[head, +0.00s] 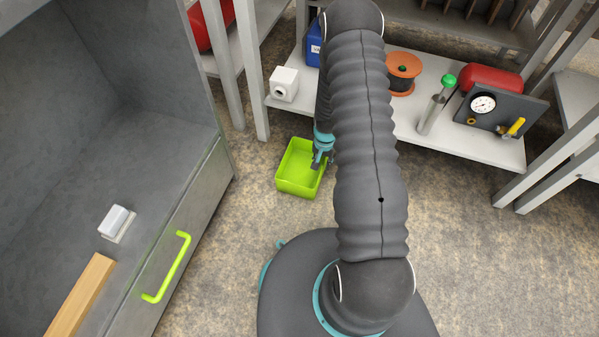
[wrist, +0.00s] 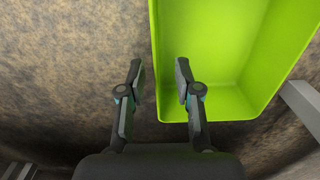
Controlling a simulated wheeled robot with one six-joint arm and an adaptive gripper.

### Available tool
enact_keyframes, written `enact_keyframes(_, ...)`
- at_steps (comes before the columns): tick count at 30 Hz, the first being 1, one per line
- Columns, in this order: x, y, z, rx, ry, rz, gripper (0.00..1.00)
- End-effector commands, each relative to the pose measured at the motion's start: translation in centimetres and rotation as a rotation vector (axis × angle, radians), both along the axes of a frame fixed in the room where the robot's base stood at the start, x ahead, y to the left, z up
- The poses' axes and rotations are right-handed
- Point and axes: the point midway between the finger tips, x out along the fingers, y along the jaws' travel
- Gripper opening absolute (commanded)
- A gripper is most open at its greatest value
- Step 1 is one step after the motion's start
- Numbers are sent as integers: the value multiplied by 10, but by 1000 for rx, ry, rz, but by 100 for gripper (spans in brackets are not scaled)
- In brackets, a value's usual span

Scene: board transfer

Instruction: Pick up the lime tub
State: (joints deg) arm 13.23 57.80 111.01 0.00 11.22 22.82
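The lime tub (head: 296,186) is an open rectangular box on the floor, left of my arm in the head view. It looks empty where I see inside it. In the wrist view the tub (wrist: 225,55) fills the upper right. My gripper (wrist: 159,78) is open, with one finger left of the tub's side wall and the other over its inside. The wall's edge lies between the fingers with gaps on both sides, and I cannot tell how deep they reach. In the head view my gripper (head: 320,160) is at the tub's right side, partly hidden by my arm.
A low shelf (head: 470,148) behind holds a white block (head: 284,84), an orange spool (head: 403,72) and a gauge panel (head: 500,108). A grey cabinet (head: 180,235) with a lime handle (head: 181,263) stands at left. Bare floor lies between cabinet and tub.

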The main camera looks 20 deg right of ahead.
Motion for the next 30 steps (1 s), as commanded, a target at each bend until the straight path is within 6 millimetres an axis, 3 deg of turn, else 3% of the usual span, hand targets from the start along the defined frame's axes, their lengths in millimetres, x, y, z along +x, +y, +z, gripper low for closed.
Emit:
enact_keyframes(5, -3, 1, -12, 1, 1, 0, 33)
enact_keyframes(13, -9, 2, -48, 1, 1, 0, 33)
enact_keyframes(21, -8, 2, -52, -1, -1, 0, 33)
enact_keyframes(25, -8, 2, -51, -1, -1, 0, 3)
enact_keyframes(30, -8, 2, -51, -1, -1, 0, 0)
